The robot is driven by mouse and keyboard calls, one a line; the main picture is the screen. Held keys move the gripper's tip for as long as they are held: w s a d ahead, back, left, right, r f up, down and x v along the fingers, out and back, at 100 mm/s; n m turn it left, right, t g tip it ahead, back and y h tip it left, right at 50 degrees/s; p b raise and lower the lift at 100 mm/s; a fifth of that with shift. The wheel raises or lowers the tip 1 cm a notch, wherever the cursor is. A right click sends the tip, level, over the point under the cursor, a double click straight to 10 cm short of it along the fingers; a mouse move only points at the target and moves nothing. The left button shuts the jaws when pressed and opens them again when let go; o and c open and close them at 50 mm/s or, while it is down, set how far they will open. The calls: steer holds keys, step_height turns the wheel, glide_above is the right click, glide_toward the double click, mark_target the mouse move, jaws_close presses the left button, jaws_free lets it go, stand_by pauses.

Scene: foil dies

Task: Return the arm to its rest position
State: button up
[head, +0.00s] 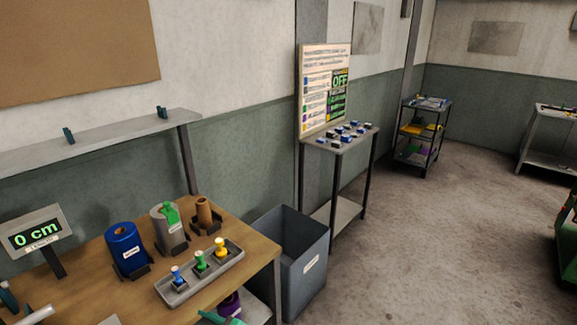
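My gripper and arm do not show clearly in the head view. A wooden workbench (95,285) stands at the lower left. On it are a blue foil roll (124,243), a grey roll with a green part (167,222) and a brown roll (205,213), each in a dark holder. A grey tray (178,291) in front holds a blue die (177,273), a green die (200,259) and a yellow die (220,246), all upright.
A display (37,236) reads "0 cm". A grey bin (303,265) stands right of the bench. The floor (420,240) at right is clear.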

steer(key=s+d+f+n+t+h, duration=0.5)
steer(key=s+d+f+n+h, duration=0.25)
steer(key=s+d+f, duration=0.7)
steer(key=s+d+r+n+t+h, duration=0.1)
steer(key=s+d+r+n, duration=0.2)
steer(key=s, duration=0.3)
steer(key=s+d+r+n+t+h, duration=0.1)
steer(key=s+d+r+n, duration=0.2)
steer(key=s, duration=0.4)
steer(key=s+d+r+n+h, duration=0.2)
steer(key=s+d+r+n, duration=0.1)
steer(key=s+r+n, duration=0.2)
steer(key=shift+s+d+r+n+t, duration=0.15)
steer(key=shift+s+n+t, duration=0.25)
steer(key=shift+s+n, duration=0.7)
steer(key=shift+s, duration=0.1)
